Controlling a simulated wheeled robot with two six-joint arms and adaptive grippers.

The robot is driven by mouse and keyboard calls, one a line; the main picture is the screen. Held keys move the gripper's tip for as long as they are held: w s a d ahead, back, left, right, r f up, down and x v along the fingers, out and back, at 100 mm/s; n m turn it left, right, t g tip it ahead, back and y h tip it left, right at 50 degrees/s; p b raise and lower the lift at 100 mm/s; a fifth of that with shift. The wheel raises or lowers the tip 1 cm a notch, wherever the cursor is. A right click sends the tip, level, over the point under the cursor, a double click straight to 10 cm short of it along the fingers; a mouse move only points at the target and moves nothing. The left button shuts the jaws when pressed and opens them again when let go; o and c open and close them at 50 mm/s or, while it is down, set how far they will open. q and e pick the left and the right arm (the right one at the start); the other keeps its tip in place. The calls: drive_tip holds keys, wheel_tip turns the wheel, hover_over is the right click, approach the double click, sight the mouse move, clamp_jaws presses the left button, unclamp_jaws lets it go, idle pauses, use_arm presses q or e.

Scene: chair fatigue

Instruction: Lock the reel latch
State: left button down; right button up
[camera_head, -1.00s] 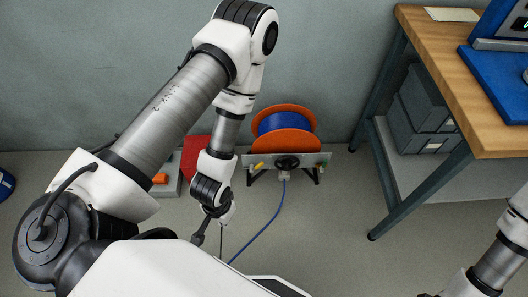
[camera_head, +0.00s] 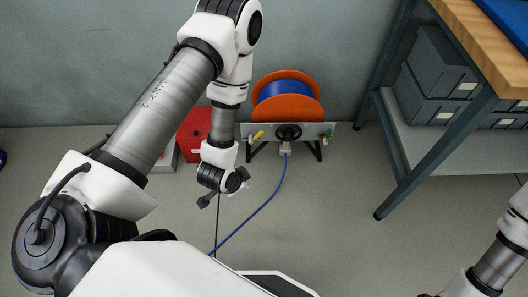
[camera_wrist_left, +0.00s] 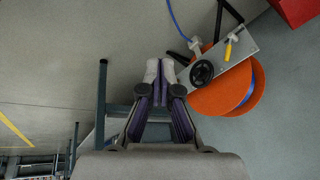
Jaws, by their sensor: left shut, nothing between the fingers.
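The cable reel (camera_head: 272,113) has orange flanges, a blue drum and a grey front plate (camera_head: 301,130). It stands on the floor by the wall. A yellow lever (camera_head: 257,134) sits at the plate's left, a black hand wheel (camera_head: 288,132) at its middle and a green part (camera_head: 329,132) at its right. Which one is the latch is not clear. In the left wrist view the yellow lever (camera_wrist_left: 229,50) and wheel (camera_wrist_left: 202,71) are right of my left gripper (camera_wrist_left: 160,70), which is shut and empty, apart from the reel. My right gripper is out of view.
A red box (camera_head: 193,135) stands left of the reel. A blue cable (camera_head: 254,214) runs from the plate across the floor. A wooden-topped workbench (camera_head: 491,52) with grey bins (camera_head: 425,95) below stands to the right. The floor between reel and bench is open.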

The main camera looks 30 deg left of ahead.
use_arm(q)
drive_tip(key=w+a+f+m+t+b, duration=0.2)
drive_tip(key=w+f+m+b, duration=0.3)
drive_tip(key=b, duration=0.5)
drive_tip(key=w+a+f+m+t+b, duration=0.2)
drive_tip(key=w+f+m+t+b, duration=0.3)
drive_tip(key=w+f+b, duration=0.4)
drive_tip(key=w+a+f+m+t+y+b, duration=0.1)
drive_tip(key=w+a+f+m+t+b, duration=0.2)
drive_tip(key=w+b, duration=0.6)
wheel_tip(320, 180, down, 4)
drive_tip(key=m+t+b, duration=0.1)
drive_tip(key=m+b, duration=0.1)
drive_tip(key=b, duration=0.1)
drive_tip(key=shift+m, duration=0.4)
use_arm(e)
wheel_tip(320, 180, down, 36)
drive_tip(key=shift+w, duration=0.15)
use_arm(q)
drive_tip(key=shift+w, duration=0.15)
